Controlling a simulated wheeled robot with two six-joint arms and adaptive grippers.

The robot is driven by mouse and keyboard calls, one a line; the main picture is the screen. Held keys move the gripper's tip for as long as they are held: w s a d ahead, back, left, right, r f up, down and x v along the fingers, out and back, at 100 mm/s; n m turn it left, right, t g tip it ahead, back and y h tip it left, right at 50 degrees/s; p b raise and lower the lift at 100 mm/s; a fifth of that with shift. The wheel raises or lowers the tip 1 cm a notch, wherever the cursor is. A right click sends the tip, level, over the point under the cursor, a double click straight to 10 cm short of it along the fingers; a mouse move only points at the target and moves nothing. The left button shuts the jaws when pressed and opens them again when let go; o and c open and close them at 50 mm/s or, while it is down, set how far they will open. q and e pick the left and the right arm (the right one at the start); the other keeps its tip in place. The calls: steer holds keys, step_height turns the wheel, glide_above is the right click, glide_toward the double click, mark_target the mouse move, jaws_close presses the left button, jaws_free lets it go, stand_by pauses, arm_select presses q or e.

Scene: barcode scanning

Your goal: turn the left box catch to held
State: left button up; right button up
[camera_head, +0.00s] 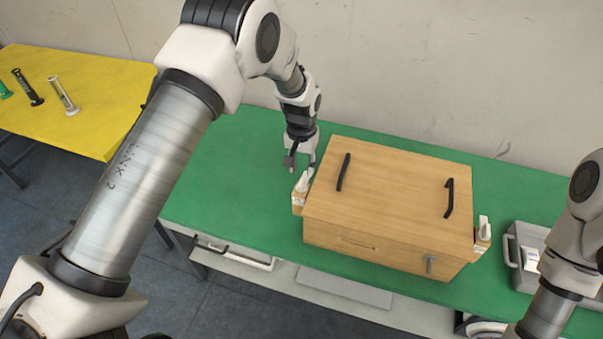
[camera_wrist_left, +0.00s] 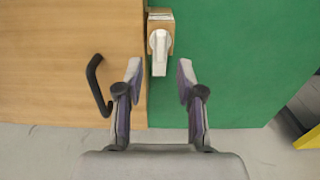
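The wooden box (camera_head: 385,195) stands on the green table. Its left catch (camera_head: 302,182) is a white lever on a small wooden block at the box's left side. In the left wrist view the catch (camera_wrist_left: 159,45) shows its lever pointing toward my gripper. My left gripper (camera_head: 300,162) is close to the left catch. In the left wrist view the left gripper (camera_wrist_left: 159,72) is open, with a finger on either side of the lever's end and a gap on both sides. My right gripper is out of view; only part of the right arm shows.
The box lid has two black handles (camera_head: 343,172) (camera_head: 449,198). A second white catch (camera_head: 483,230) is on the box's right side. A grey device (camera_head: 525,250) stands at the right. The green table (camera_head: 225,180) is clear left of the box. A yellow table (camera_head: 85,110) holds several small tools.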

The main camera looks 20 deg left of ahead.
mark_target(301, 181)
arm_select(q)
step_height(301, 181, down, 4)
steer(key=shift+f+p, duration=0.25)
steer(key=shift+p, duration=0.45)
steer(key=shift+f, duration=0.5)
jaws_close()
